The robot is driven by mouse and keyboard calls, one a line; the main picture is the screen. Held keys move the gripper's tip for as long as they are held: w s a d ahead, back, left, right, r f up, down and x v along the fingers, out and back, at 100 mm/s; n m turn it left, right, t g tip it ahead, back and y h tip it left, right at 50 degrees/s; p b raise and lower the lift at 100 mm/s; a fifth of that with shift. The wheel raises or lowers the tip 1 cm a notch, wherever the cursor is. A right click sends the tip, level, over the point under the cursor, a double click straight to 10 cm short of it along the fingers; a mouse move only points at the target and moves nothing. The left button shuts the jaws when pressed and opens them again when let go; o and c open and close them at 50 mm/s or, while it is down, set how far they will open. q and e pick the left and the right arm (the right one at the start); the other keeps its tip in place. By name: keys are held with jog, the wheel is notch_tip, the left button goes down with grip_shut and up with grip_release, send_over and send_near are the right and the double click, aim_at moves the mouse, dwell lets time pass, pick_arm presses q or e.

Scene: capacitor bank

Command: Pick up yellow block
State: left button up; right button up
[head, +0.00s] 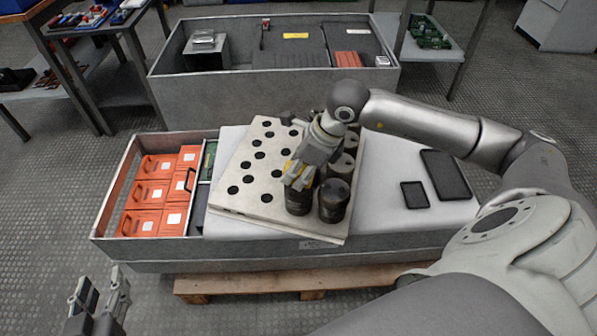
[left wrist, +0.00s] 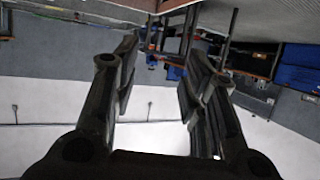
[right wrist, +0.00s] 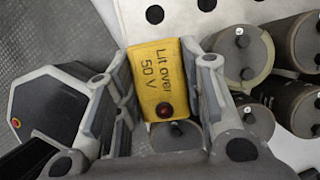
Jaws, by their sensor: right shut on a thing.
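Dark cylinders (head: 334,200) stand close around my right gripper on the perforated plate (head: 238,190). Orange boxes (head: 150,193) fill a bin at left. Two dark flat panels (head: 445,175) lie on the white surface at right. A grey tray (head: 270,88) stands behind.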

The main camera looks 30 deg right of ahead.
aim_at(301, 169)
jog(key=shift+r, duration=0.15)
jog(key=shift+r, duration=0.25)
jog(key=v, duration=0.2)
jog(key=p+v, duration=0.1)
jog(key=shift+w+a+r, duration=0.2)
jog(key=shift+w, duration=0.05)
pick_arm(q)
jog(key=s+a+f+g+y+p, duration=0.1)
jog(key=s+a+f+g, duration=0.2)
jog(key=s+f+g, duration=0.2)
jog(key=shift+s+f+g+y, duration=0.3)
jog(key=shift+s+f+g, duration=0.1)
jog(key=shift+s+f, duration=0.85)
pick_arm(e)
jog(key=s+d+r, duration=0.3)
jog(key=s+r, duration=0.6)
jog(key=s, duration=0.4)
jog(key=shift+d, duration=0.3)
pick_arm(q)
jog(key=shift+r, duration=0.1)
